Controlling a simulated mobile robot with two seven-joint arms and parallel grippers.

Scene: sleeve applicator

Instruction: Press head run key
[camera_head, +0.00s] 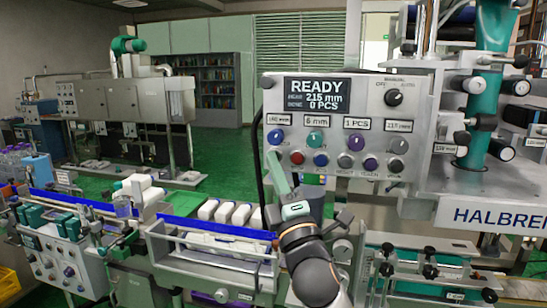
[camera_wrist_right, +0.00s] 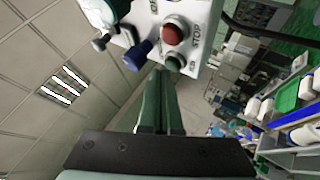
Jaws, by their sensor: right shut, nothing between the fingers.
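The control panel (camera_head: 330,125) carries a display reading READY, 215 mm and 0 PCS, with two rows of knobs and buttons below it. I cannot read a label that names the head run key. My right gripper (camera_head: 272,156) is shut and empty, its green fingers pointing up at the panel's lower left corner. In the right wrist view the fingertips (camera_wrist_right: 160,74) are close to a green button (camera_wrist_right: 173,63); I cannot tell whether they touch it. A red button (camera_wrist_right: 175,31) marked STOP sits beside the green one. My left gripper is not in view.
A blue knob (camera_wrist_right: 137,56) juts out close to the fingertips. A black cable (camera_head: 257,150) hangs along the panel's left edge. Air left of the panel is free.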

